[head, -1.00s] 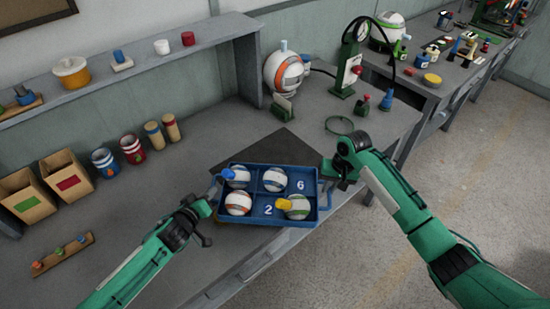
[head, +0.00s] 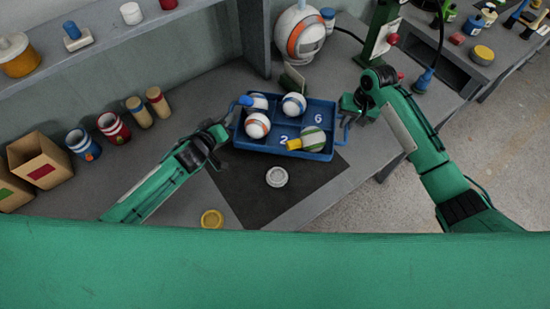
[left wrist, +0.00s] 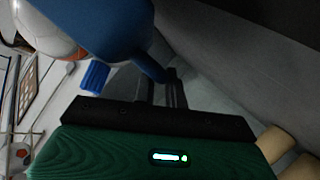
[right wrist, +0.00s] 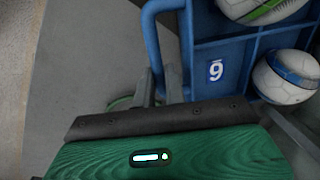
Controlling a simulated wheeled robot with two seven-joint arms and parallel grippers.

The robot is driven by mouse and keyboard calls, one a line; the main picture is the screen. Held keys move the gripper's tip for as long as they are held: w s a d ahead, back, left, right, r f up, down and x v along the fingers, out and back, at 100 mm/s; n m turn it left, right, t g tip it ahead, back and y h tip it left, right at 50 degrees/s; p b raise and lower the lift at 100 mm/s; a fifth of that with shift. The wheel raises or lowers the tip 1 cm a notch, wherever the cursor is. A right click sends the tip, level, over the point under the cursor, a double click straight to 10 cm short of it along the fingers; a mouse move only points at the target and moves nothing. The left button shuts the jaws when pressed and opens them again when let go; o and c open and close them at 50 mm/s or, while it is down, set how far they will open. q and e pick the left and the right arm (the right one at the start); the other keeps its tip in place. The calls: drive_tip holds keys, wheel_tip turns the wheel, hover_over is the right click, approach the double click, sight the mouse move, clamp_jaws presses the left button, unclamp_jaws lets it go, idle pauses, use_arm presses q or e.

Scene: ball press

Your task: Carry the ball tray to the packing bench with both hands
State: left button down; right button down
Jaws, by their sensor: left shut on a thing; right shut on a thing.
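The blue ball tray (head: 318,155) is over the bench at the back part of a dark mat. It carries white balls with orange, green (head: 313,139) and blue (head: 293,105) markings in its compartments. My left gripper (head: 226,132) is shut on the tray's left handle, and the blue handle passes close to its fingers (left wrist: 165,92). My right gripper (head: 350,110) is shut on the right handle, a blue bar (right wrist: 152,45) in the right wrist view. The tray looks about level. I cannot tell whether its underside touches the mat.
A white disc (head: 276,177) and a yellow ring (head: 212,218) lie in front of the tray. A white-orange machine (head: 300,35) and a green press stand (head: 383,35) stand behind. Cups (head: 114,127) and boxes (head: 40,160) stand left. Another bench (head: 470,65) is at the upper right.

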use_arm(q)
drive_tip(key=shift+a+r, duration=0.1)
drive_tip(key=shift+a, duration=0.1)
use_arm(e)
drive_tip(key=shift+d+r, duration=0.15)
use_arm(q)
drive_tip(key=c, duration=1.7)
unclamp_jaws()
use_arm(e)
drive_tip(key=c, duration=1.7)
unclamp_jaws()
drive_tip(key=shift+s, duration=0.1)
use_arm(q)
drive_tip(key=shift+o, duration=1.2)
drive_tip(key=shift+d, duration=0.1)
use_arm(e)
drive_tip(key=shift+o, duration=1.2)
use_arm(q)
drive_tip(key=v, duration=1.2)
use_arm(e)
wheel_tip(320, 180, up, 12)
drive_tip(key=d, duration=0.2)
drive_tip(key=shift+s, duration=0.15)
use_arm(q)
drive_tip(key=shift+s+d, duration=0.1)
drive_tip(key=shift+s, duration=0.05)
use_arm(e)
drive_tip(key=shift+f, duration=0.2)
